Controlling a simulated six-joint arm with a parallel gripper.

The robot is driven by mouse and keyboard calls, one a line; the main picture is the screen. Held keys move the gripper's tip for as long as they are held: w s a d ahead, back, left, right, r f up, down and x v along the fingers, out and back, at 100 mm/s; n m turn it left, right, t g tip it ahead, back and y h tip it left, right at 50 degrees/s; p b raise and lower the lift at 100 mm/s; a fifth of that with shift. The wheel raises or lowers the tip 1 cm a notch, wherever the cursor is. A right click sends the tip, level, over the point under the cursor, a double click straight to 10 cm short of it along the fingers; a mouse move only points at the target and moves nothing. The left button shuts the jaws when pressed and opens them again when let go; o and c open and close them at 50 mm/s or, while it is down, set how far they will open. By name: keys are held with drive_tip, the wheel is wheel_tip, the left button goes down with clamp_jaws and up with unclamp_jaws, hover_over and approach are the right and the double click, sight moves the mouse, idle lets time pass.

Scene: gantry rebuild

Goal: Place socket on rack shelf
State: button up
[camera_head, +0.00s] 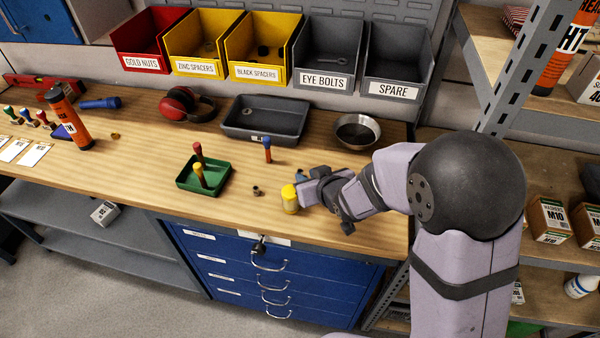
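My gripper (303,193) is low over the right half of the wooden bench, pointing left. A short yellow cylinder (290,200) is at its tip; I cannot tell whether the fingers hold it or are only beside it. The finger gap is hidden. A small dark, hollow piece (256,190), which may be the socket, stands on the bench left of the gripper, apart from it.
A green tray (185,184) with red and yellow handled tools, a blue-handled tool (267,150), a grey tray (240,130) and a metal bowl (357,130) surround the work area. Labelled bins line the back. A perforated rack post (515,75) rises between bench and rack.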

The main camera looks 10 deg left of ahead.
sight(299, 171)
drive_tip(key=shift+w+a+f, duration=0.1)
drive_tip(key=shift+p+x, duration=1.15)
drive_tip(key=shift+x, duration=1.45)
clamp_jaws()
